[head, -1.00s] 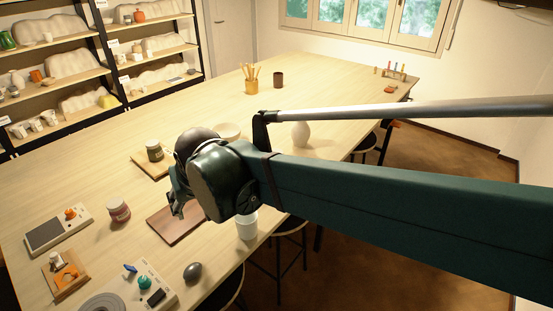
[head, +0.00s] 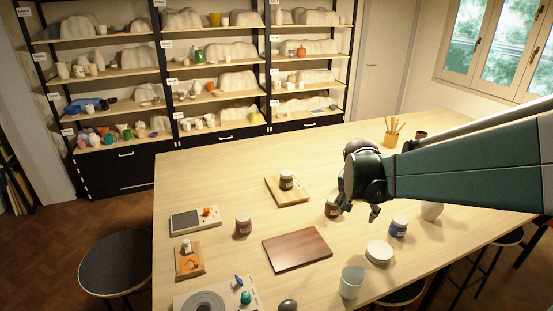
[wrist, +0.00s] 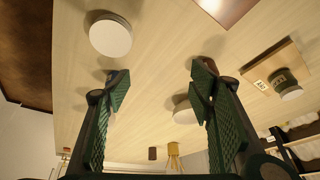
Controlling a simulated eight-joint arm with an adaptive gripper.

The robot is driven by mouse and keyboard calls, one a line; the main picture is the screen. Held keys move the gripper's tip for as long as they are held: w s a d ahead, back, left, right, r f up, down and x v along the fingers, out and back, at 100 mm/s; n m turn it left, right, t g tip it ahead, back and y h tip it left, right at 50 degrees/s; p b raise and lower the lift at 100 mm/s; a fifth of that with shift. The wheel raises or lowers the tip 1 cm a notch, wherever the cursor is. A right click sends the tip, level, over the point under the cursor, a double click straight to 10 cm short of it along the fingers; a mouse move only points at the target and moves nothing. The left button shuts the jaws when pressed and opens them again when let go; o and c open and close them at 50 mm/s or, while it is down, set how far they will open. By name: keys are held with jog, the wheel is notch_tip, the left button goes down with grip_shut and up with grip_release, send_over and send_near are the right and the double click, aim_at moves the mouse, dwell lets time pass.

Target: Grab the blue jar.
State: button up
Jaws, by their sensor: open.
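The blue jar (head: 398,227), with a pale lid, stands upright on the table in the head view, right of my gripper (head: 359,211) and apart from it. My gripper is open, with its fingers pointing down near a red-brown jar (head: 332,207). In the wrist view my gripper (wrist: 158,85) shows two spread fingers with nothing held between them. A pale-topped object (wrist: 183,110) lies beyond them, partly behind the right finger; I cannot tell which jar it is.
A dark wooden board (head: 297,249) lies to the left. Behind it a dark jar (head: 286,180) stands on a light board (head: 272,190).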

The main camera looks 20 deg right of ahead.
aim_at(400, 220)
jog(key=d+f+m+g+p, duration=0.1)
jog(key=d+m, duration=0.1)
jog(key=d, duration=0.4)
jog(key=d+f+m+g+p, duration=0.1)
jog(key=d+m+p, duration=0.1)
jog(key=d, duration=0.4)
jog(key=s+d+f+m+p, duration=0.1)
jog(key=d+f+m+p, duration=0.1)
jog(key=d, duration=0.4)
jog(key=shift+s+d+g+h, duration=0.1)
jog(key=shift+d+g+h, duration=0.2)
jog(key=shift+d+g, duration=0.1)
jog(key=shift+x, duration=1.3)
jog(key=shift+f, duration=0.15)
jog(key=shift+x, duration=2.5)
jog(key=shift+a, duration=0.1)
